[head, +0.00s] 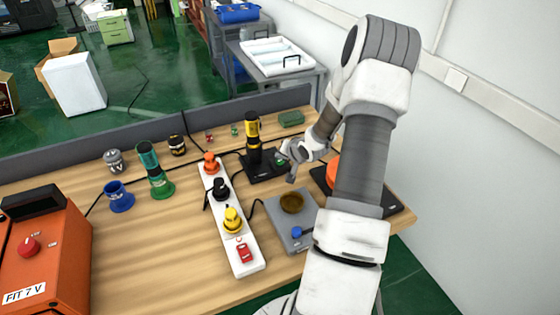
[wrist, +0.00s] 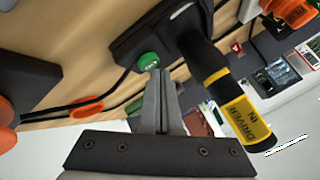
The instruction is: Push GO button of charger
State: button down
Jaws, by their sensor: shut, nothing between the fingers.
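The charger (head: 262,166) is a black base on the wooden table with a yellow-and-black driver (head: 253,132) standing in it. In the wrist view the charger (wrist: 150,32) is at the top, and the driver (wrist: 232,100), marked "DRIVER IN", runs down to the right. The green GO button (wrist: 148,61) is on the charger's near side; in the head view it is a small green spot (head: 279,161). My gripper (wrist: 157,74) is shut and empty. Its fingertips are right at the button's lower edge; I cannot tell whether they touch it.
A white power strip (head: 242,258) with several coloured plugs lies left of the charger. A grey box (head: 275,207) with a blue knob is in front. An orange FIT 7 V unit (head: 45,265) stands at the left. A white wall (head: 490,170) is at the right.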

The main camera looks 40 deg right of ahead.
aim_at(281, 164)
jog(key=shift+f, duration=0.5)
dwell(0.4)
jog(key=shift+r, duration=0.15)
jog(key=shift+r+p, duration=0.7)
jog(key=shift+r, duration=0.05)
notch_tip(281, 164, up, 5)
jog(key=p, duration=0.5)
jog(key=shift+r, duration=0.1)
dwell(0.8)
